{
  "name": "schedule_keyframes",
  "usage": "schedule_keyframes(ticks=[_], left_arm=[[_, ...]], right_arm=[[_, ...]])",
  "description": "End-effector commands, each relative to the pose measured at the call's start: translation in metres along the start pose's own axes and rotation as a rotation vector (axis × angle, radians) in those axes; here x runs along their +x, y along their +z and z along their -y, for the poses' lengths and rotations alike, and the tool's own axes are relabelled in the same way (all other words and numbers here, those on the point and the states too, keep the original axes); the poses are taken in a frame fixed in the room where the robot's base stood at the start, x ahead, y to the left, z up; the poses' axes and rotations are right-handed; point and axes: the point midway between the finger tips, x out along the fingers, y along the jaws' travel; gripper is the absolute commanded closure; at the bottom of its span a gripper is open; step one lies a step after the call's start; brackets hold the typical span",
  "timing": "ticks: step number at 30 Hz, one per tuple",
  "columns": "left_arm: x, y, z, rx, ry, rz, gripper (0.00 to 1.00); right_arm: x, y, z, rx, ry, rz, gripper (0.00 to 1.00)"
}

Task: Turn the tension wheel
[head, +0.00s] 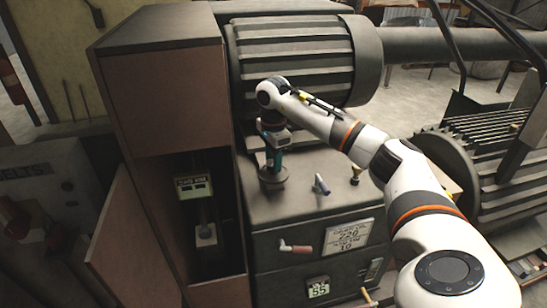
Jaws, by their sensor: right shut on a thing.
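The tension wheel (273,180) is a small grey round wheel on top of the dark machine cabinet. My right gripper (273,160) reaches down onto it from above, with the arm coming in from the lower right. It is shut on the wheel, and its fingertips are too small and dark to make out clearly. My left gripper is not in the picture.
A large ribbed drum (295,60) stands behind the wheel. A small lever (321,184) and a brass-coloured knob (355,175) stand to the right on the cabinet top. A brown cabinet (160,90) with an open lower compartment is at left. A slatted roller (495,170) is at right.

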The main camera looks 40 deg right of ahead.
Motion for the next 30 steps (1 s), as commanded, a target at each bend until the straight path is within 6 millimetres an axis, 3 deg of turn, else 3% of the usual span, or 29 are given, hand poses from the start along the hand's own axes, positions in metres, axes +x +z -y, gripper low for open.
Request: schedule_keyframes(ticks=[30], left_arm=[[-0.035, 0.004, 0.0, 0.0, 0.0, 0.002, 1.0]], right_arm=[[-0.002, 0.0, 0.0, 0.941, 0.0, 0.0, 0.86]])
